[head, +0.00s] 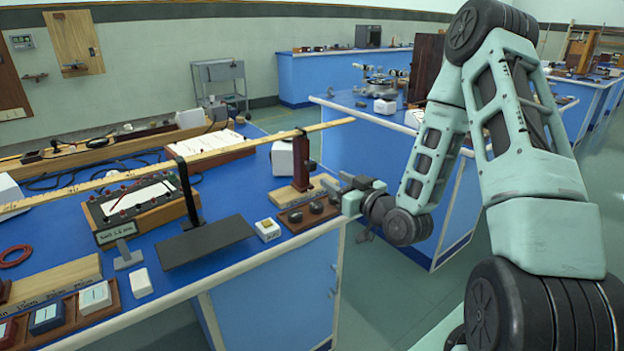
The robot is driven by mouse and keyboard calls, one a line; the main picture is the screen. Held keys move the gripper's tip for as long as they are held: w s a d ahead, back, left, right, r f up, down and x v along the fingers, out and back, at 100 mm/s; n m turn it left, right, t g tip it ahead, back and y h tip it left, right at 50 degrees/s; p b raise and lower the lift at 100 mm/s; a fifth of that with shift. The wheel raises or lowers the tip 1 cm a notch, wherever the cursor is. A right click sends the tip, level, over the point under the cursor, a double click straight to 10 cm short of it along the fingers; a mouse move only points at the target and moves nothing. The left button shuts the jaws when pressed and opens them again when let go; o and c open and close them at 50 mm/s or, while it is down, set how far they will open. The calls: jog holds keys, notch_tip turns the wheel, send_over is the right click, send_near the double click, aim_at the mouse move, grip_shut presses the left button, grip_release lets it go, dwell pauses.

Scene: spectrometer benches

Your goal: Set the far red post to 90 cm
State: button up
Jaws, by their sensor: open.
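A dark red post (301,163) stands upright on a pale wooden base (305,190) near the right end of the long wooden rule (235,148). The rule passes at the post's top; its scale marks are too small to read here. A black post (187,192) with a dark flat plate (207,241) stands further left along the rule. My gripper (334,185) is just right of the red post's base, low over the bench's right edge. It is open and appears apart from the post; small gaps are hard to judge.
A dark tray of round black weights (316,207) lies in front of the red post. A white block (283,158) stands behind the post. A wired box (140,206) sits mid-bench. Floor aisle is right of the bench.

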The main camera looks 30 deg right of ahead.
aim_at(314, 167)
jog(key=w+b, duration=0.2)
jog(key=b, duration=0.1)
jog(key=shift+f, duration=0.2)
jog(key=w, duration=0.5)
jog(key=w+p, duration=0.1)
jog(key=w, duration=0.2)
jog(key=shift+w+a+r, duration=0.25)
jog(key=shift+w, duration=0.1)
